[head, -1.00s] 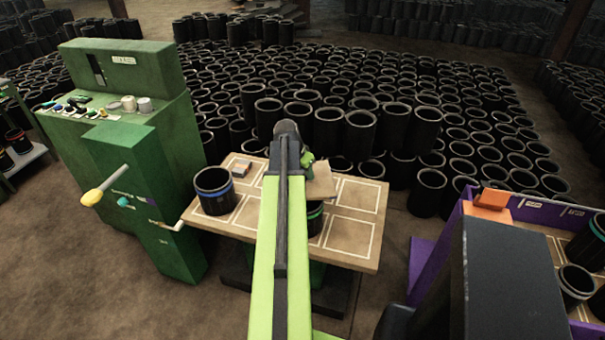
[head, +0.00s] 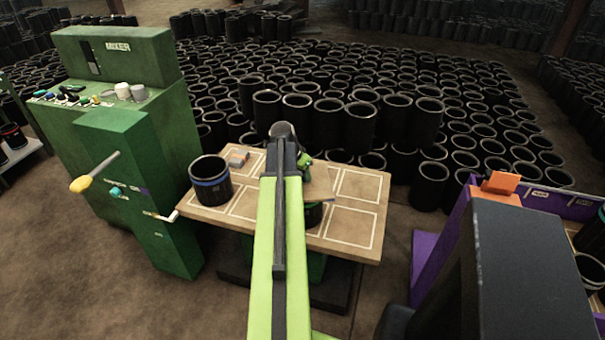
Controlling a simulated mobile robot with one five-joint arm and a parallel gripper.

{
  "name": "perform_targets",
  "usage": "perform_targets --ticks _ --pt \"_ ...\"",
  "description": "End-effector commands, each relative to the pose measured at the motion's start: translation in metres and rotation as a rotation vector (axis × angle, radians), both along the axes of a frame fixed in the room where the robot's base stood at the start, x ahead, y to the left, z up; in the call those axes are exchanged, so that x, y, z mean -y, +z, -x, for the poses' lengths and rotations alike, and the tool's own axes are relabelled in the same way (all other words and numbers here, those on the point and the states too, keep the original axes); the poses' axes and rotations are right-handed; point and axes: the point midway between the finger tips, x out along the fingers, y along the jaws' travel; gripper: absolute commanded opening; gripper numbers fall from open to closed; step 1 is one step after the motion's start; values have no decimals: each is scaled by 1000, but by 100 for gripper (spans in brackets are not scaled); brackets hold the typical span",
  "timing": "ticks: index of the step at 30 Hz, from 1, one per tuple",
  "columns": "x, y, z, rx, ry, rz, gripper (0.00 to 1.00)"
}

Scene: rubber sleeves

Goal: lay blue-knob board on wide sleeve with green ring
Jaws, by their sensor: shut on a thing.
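A tan board (head: 319,187) is at my gripper (head: 304,161), at the middle of the wooden table. My arm hides much of the board, and no blue knob shows. My gripper is mostly behind the arm's end, with a green part showing, and it is shut on the board. A dark sleeve (head: 314,215) stands on the table just under the board, partly hidden by my arm. Its green ring is hard to make out now. I cannot tell whether the board touches the sleeve's rim.
A black sleeve with a blue ring (head: 211,184) stands on the table's left. The table's right side (head: 355,205) is bare. A green machine (head: 135,150) with a yellow-handled lever stands left, a purple-sided rack (head: 437,235) right. Many sleeves fill the floor behind.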

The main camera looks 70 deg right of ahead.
Motion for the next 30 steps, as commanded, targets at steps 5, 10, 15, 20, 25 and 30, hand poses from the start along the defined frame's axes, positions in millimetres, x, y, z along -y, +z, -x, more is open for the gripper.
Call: perform_targets --ticks 5,10,15,20,25,30 --pt "0 1 0 0 1 0 0" --pt "0 0 0 0 1 0 0" --pt "0 -4 -1 0 1 0 0" --pt "0 -7 -1 0 1 0 0" --pt "0 -10 -1 0 2 0 0" --pt "0 -11 -1 0 2 0 43"
